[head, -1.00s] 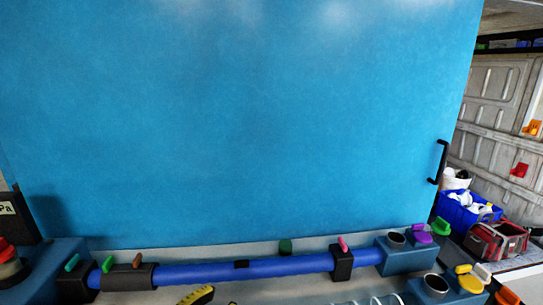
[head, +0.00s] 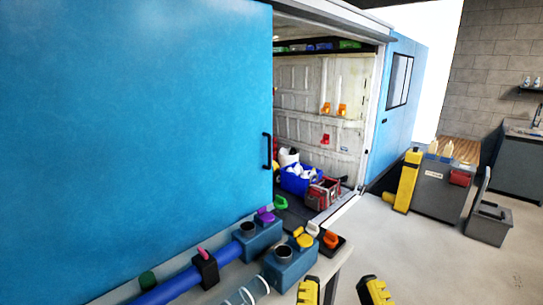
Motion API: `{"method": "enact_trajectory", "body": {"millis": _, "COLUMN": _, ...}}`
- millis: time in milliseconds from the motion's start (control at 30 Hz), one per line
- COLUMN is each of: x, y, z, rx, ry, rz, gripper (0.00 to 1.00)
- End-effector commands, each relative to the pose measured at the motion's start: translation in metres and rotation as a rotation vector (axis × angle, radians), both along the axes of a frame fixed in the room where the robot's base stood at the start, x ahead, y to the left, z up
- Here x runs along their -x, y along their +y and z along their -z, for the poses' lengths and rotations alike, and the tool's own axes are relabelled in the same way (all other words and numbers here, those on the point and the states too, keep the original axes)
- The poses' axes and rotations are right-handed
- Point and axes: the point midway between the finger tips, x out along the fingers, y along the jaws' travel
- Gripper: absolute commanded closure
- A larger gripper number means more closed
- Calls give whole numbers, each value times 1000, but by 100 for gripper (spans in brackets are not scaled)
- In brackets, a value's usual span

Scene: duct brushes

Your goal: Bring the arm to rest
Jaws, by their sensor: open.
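My gripper (head: 341,289) shows at the bottom edge, right of centre, as two yellow and black fingers set wide apart. It is open, with nothing seen between the fingers. The rest of my arm is out of view below.
A blue duct pipe (head: 172,289) and blue socket blocks (head: 291,262) with coloured brushes line the bench. A blue sliding panel (head: 130,120) fills the left. Behind it are a blue crate (head: 300,180) and red tool bag (head: 322,194).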

Motion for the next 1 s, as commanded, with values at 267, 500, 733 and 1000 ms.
{"method": "enact_trajectory", "body": {"millis": 267, "x": 1, "y": 0, "z": -118, "rx": -5, "ry": -4, "rz": 0, "gripper": 59}}
{"method": "enact_trajectory", "body": {"millis": 500, "x": 0, "y": -1, "z": -223, "rx": -9, "ry": -3, "rz": 0, "gripper": 59}}
{"method": "enact_trajectory", "body": {"millis": 733, "x": 0, "y": -1, "z": -321, "rx": -14, "ry": -2, "rz": -1, "gripper": 59}}
{"method": "enact_trajectory", "body": {"millis": 1000, "x": 0, "y": -1, "z": -369, "rx": -15, "ry": -1, "rz": -2, "gripper": 59}}
